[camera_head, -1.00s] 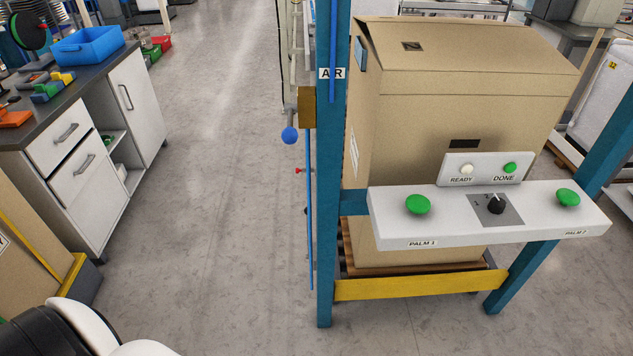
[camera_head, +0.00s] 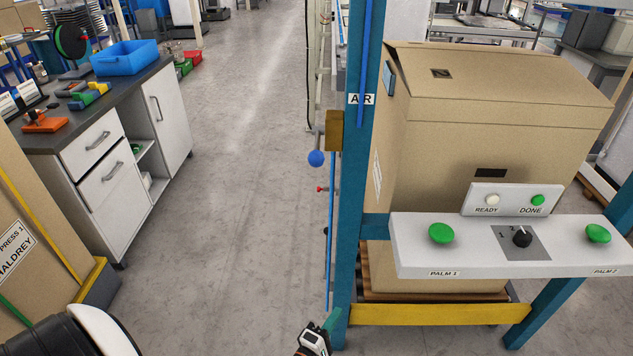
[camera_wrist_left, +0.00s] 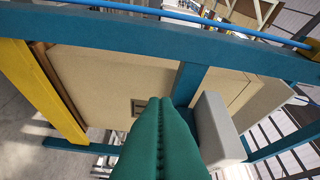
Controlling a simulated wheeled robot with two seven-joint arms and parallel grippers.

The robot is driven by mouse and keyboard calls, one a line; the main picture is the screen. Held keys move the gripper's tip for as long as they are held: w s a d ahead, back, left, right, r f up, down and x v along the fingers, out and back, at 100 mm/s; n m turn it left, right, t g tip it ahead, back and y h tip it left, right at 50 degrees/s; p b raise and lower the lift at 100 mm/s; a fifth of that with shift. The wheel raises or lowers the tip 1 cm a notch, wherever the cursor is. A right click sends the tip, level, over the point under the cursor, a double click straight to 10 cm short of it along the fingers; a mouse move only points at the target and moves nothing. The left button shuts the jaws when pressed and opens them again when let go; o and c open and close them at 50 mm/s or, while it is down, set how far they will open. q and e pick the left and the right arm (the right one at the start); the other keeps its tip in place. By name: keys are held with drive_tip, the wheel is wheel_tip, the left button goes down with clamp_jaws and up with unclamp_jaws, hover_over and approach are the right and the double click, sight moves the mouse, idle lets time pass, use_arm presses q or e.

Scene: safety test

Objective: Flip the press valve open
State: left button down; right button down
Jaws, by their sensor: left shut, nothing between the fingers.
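The press valve is a brass-coloured block (camera_head: 333,131) on the left side of the teal post, beside the AIR label. Its lever ends in a blue ball (camera_head: 316,158) that hangs low to the left of the block. My left gripper (camera_head: 331,320) shows at the bottom edge of the head view, well below the valve and near the foot of the post. Its green fingers (camera_wrist_left: 160,99) are shut together with nothing between them in the left wrist view. My right gripper is not in view.
The teal post (camera_head: 358,190) carries a blue air pipe and stands beside a large carton (camera_head: 480,130). A white panel (camera_head: 460,260) with green palm buttons juts out at right. The floor (camera_head: 225,160) to the left is clear.

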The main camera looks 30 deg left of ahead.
use_arm(q)
drive_tip(key=a+r+n+t+y, duration=0.2)
drive_tip(key=r+n+y, duration=0.5)
drive_tip(key=r+n, duration=0.4)
drive_tip(key=a+r+n+t+y, duration=0.2)
drive_tip(key=r+n+y, duration=0.5)
drive_tip(key=r+n, duration=0.4)
drive_tip(key=shift+a+r, duration=0.75)
drive_tip(key=p, duration=0.8)
approach(317, 145)
drive_tip(key=w+r, duration=0.1)
drive_tip(key=r, duration=0.1)
drive_tip(key=shift+a+f, duration=0.2)
drive_tip(key=shift+a, duration=0.2)
